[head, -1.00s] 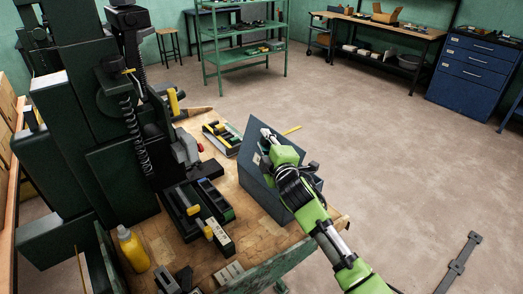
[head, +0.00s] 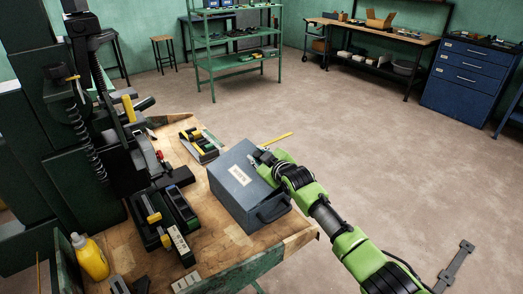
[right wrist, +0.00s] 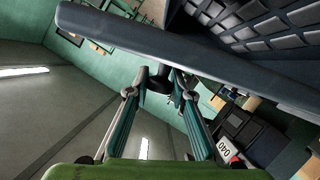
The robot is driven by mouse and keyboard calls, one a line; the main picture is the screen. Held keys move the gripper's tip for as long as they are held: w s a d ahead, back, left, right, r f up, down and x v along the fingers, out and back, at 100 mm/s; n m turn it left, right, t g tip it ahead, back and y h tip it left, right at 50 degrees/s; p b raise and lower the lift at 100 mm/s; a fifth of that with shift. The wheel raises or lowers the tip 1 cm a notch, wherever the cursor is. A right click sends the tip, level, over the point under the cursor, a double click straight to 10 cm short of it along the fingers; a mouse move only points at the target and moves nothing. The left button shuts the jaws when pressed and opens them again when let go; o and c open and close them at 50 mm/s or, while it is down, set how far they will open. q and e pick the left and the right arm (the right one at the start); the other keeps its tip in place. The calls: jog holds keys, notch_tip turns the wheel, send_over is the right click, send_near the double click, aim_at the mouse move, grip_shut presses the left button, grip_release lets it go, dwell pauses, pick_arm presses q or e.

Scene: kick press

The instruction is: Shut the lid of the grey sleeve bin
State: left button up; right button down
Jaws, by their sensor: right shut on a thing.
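The grey sleeve bin (head: 238,208) stands on the wooden bench top, a dark handle on its near right side. Its lid (head: 252,180), with a white label, lies down over the bin or nearly so; I cannot tell whether a small gap is left. My right gripper (head: 260,157) is at the lid's far right edge. In the right wrist view its fingers (right wrist: 160,82) close around a small dark knob at the lid's edge (right wrist: 200,52). A grid-patterned surface shows beyond that edge. My left gripper is not in view.
The dark green press (head: 70,130) stands left of the bin. A parts tray (head: 200,145) lies behind the bin, and black trays (head: 165,222) lie to its left. A yellow bottle (head: 92,258) stands at the near left. The floor to the right is open.

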aim_at(259, 161)
jog(key=f, duration=0.2)
jog(key=f+b, duration=0.1)
jog(key=shift+d+f, duration=0.25)
jog(key=shift+d, duration=0.05)
jog(key=shift+f+b, duration=0.5)
jog(key=shift+b, duration=0.05)
jog(key=shift+r, duration=0.2)
jog(key=c, duration=2)
grip_release()
jog(key=shift+w+a+r, duration=0.1)
jog(key=shift+a+r, duration=0.05)
jog(key=shift+r, duration=0.1)
jog(key=v, duration=1.2)
